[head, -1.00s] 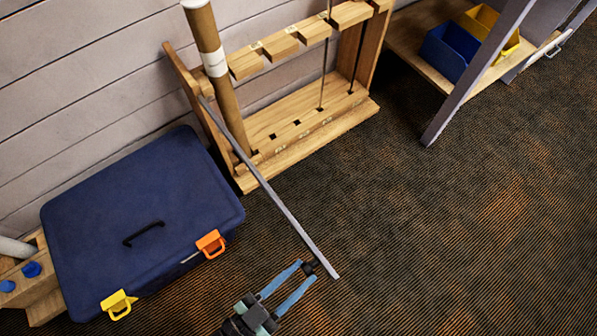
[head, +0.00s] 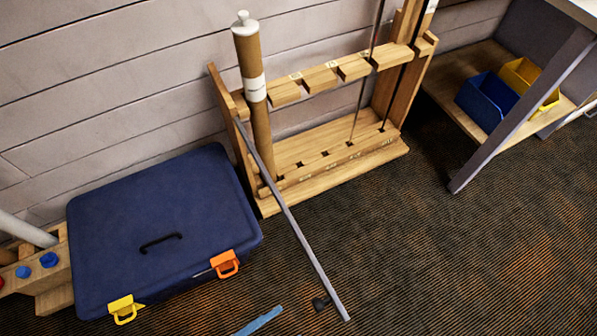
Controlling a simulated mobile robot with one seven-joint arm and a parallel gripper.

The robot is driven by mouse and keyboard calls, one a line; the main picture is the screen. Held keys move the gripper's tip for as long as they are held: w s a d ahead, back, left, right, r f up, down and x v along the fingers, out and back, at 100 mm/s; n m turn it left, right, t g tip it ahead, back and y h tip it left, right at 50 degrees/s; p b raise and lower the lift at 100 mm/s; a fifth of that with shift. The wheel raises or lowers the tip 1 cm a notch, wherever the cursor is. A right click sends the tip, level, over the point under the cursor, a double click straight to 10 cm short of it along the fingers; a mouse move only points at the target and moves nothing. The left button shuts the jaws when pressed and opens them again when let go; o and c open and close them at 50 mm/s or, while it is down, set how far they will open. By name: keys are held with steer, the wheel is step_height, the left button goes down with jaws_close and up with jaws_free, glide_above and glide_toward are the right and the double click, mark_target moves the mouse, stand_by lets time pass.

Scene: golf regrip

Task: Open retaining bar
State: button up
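The retaining bar (head: 292,221) is a long grey flat bar. Its upper end meets the left side of the wooden rack (head: 335,186), and it slants out from the rack over the carpet at an angle. A small dark knob (head: 321,303) sits near its free end. My gripper (head: 260,321) shows only as a blue finger piece at the bottom edge, a little left of the knob and apart from it. The rest of the gripper is out of frame. A cardboard tube (head: 259,135) and thin shafts stand in the rack.
A blue case (head: 160,215) with yellow and orange latches lies left of the rack. A wooden holder (head: 54,298) is at the far left. A bench leg (head: 525,110) and blue bin (head: 488,101) stand at right. Carpet right of the bar is clear.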

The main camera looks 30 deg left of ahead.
steer(key=v, duration=0.7)
steer(key=shift+s, duration=0.1)
stand_by(0.4)
